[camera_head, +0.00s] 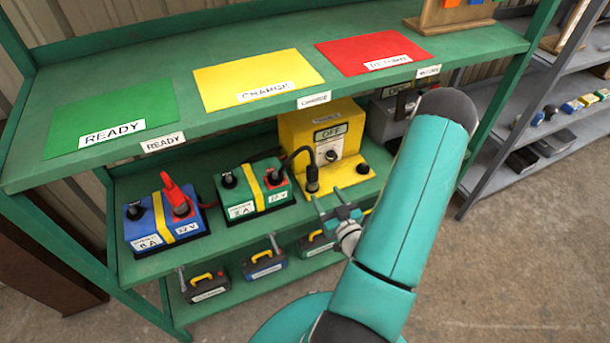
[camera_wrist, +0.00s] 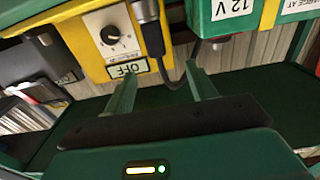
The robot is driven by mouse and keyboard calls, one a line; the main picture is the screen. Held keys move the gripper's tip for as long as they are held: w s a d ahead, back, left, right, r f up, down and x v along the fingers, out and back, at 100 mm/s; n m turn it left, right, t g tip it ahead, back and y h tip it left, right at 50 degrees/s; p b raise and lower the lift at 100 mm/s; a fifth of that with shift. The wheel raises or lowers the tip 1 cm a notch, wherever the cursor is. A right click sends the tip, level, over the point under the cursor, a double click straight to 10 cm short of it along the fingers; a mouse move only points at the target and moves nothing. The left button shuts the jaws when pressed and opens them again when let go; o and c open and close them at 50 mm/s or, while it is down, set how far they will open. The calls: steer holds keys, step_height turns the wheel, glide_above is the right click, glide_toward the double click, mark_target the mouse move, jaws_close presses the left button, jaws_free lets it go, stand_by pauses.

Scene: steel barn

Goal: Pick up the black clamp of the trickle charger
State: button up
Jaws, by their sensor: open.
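The yellow trickle charger (camera_head: 308,130) stands on the middle shelf, its label reading OFF; its knob and OFF label also show in the wrist view (camera_wrist: 112,38). The black clamp (camera_head: 312,178) stands upright at the front left of the charger, with a black cable looping to it. In the wrist view the black clamp (camera_wrist: 151,32) is partly cut off by the top edge. The red clamp (camera_head: 175,193) sits on the blue battery (camera_head: 150,232). My gripper (camera_head: 330,198) is open and empty, just in front of the black clamp and apart from it.
A green battery (camera_head: 240,205) stands just left of the charger. A grey unit (camera_head: 385,120) is behind my arm. The top shelf (camera_head: 300,112) overhangs, with green, yellow and red mats. Open floor lies in front.

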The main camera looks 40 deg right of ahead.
mark_target(311, 165)
steer(key=x, duration=0.7)
steer(key=shift+w+d+f, duration=0.1)
steer(key=shift+w+d, duration=0.25)
steer(key=x, duration=0.5)
steer(key=shift+w+d, duration=0.2)
steer(key=shift+w, duration=0.05)
steer(key=shift+c, duration=0.5)
jaws_close()
steer(key=shift+r, duration=0.35)
